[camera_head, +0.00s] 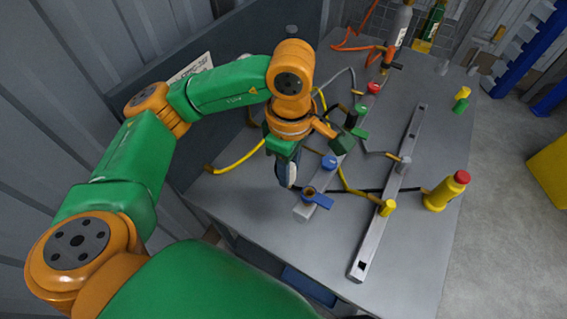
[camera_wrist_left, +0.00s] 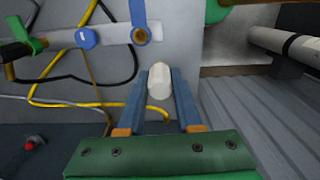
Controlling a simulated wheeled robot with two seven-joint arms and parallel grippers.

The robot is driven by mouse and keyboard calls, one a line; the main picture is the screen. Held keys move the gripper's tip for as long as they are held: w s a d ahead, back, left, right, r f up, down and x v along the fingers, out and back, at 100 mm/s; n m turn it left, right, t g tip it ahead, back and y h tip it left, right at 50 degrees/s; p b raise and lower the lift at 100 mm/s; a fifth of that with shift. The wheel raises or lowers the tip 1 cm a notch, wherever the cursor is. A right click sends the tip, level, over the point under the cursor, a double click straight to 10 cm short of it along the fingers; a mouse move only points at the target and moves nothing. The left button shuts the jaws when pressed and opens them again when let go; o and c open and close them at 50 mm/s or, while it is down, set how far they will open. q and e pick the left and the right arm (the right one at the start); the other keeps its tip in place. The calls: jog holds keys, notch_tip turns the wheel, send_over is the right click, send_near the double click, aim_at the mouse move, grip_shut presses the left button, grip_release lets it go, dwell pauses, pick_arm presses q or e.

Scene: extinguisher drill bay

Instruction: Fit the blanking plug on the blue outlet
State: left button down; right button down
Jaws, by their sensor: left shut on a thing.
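My left gripper (camera_head: 287,176) hangs over the near left part of the grey table, beside the near end of a pale pipe. In the left wrist view its two blue-grey fingers (camera_wrist_left: 160,85) are shut on a whitish, rounded plug (camera_wrist_left: 160,80). The pipe (camera_head: 303,212) carries a round blue cap or knob (camera_head: 329,161) and, nearer its end, a brass ring fitting (camera_head: 309,190) with a blue lever (camera_head: 322,201). These also show in the left wrist view as the blue disc (camera_wrist_left: 86,38) and brass ring (camera_wrist_left: 141,36). The plug is apart from both. My right gripper is not in view.
Yellow, black and grey hoses cross the table (camera_head: 240,205). A long slotted metal bar (camera_head: 375,225) lies to the right, with a yellow bottle with a red cap (camera_head: 447,190) beyond it. A dark panel (camera_head: 225,85) borders the left side. Cylinders (camera_head: 401,25) stand at the back.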

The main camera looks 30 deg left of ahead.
pick_arm(q)
jog(key=shift+w+d+f+n+p, duration=0.1)
jog(key=shift+w+d+f+n, duration=0.4)
jog(key=shift+n, duration=4.95)
jog(key=shift+w+d+f+n+p, duration=0.25)
jog(key=shift+w+d+n, duration=0.4)
jog(key=shift+n, duration=4.85)
jog(key=shift+w+d+f+n, duration=0.45)
jog(key=shift+d+n, duration=0.25)
jog(key=shift+n, duration=4.75)
jog(key=shift+a+f+b, duration=0.1)
jog(key=shift+f+b, duration=0.1)
jog(key=shift+b, duration=0.1)
